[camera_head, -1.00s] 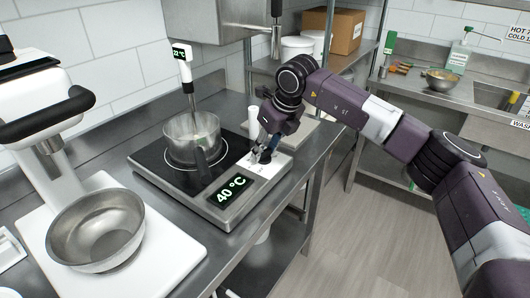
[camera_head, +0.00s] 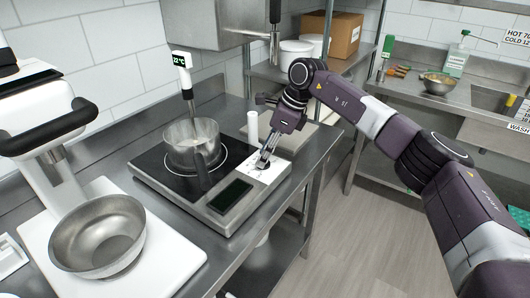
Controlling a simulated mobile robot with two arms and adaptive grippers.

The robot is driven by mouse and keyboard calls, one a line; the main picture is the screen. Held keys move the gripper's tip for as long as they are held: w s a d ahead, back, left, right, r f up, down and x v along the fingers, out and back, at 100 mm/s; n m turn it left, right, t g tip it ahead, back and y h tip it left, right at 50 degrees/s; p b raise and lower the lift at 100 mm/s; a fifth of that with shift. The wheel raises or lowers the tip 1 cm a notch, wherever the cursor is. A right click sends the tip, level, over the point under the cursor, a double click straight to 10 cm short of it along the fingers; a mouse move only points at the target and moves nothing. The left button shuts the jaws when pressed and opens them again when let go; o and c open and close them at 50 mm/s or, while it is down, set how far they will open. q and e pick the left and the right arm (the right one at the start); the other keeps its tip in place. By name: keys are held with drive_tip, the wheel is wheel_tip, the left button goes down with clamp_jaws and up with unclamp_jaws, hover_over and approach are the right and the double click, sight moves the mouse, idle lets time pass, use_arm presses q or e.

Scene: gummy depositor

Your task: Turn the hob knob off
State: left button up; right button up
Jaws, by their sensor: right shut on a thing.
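The hob (camera_head: 150,172) stands on the steel counter with a metal pot (camera_head: 196,146) on its dark cooking surface. Its display (camera_head: 230,197) at the front is dark. My right gripper (camera_head: 262,165) reaches down onto the white control panel (camera_head: 277,172) at the right of the hob. It is shut on the hob knob, which the fingers mostly hide. My left gripper is not in view.
A thermometer probe reading 22 °C (camera_head: 182,60) stands in the pot. A mixer (camera_head: 45,120) with a steel bowl (camera_head: 97,235) is at the left. A white cylinder (camera_head: 252,126) stands behind the hob.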

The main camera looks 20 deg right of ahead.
drive_tip(key=shift+r, duration=0.1)
idle(0.3)
drive_tip(key=o, duration=1.2)
drive_tip(key=shift+c, duration=0.2)
drive_tip(key=v, duration=1.2)
